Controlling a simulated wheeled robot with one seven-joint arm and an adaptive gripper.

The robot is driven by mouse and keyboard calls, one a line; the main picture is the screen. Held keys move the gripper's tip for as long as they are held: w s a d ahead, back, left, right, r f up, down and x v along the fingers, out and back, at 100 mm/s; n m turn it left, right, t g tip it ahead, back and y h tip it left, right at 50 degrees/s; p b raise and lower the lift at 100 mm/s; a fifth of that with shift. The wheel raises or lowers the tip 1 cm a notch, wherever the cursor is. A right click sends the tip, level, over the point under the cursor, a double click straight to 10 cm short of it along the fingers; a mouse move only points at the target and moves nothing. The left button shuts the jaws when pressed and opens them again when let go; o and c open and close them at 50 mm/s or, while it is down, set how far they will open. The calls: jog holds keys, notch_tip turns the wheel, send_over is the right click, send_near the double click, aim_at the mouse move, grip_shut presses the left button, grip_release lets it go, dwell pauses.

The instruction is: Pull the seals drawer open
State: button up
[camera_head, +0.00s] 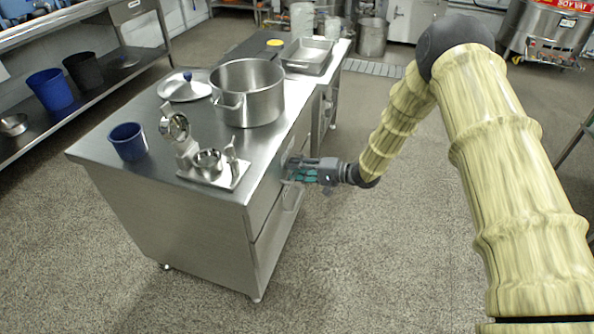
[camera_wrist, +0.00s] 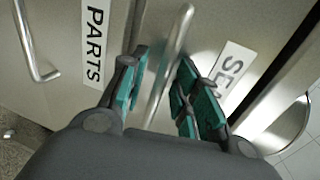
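The seals drawer (camera_wrist: 222,22) is a steel front with a white label (camera_wrist: 234,66) reading "SE", the rest hidden by my finger. In the head view it is the upper front (camera_head: 264,203) of the steel cabinet and looks flush. Its bar handle (camera_wrist: 181,28) runs between the teal-padded fingers of my gripper (camera_wrist: 164,72). The fingers are apart, one on each side of the bar, and a gap shows on the left. In the head view my gripper (camera_head: 303,171) is at the cabinet's right face, partly hiding the handle.
A "PARTS" front (camera_wrist: 92,14) with its own handle (camera_wrist: 30,45) lies beside it. On the cabinet top stand a large pot (camera_head: 248,95), a lid (camera_head: 185,88), a blue cup (camera_head: 128,141) and a steel tray with small parts (camera_head: 240,172). The floor right of the cabinet is clear.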

jog(key=shift+c, duration=0.3)
grip_shut()
jog(key=shift+d, duration=0.1)
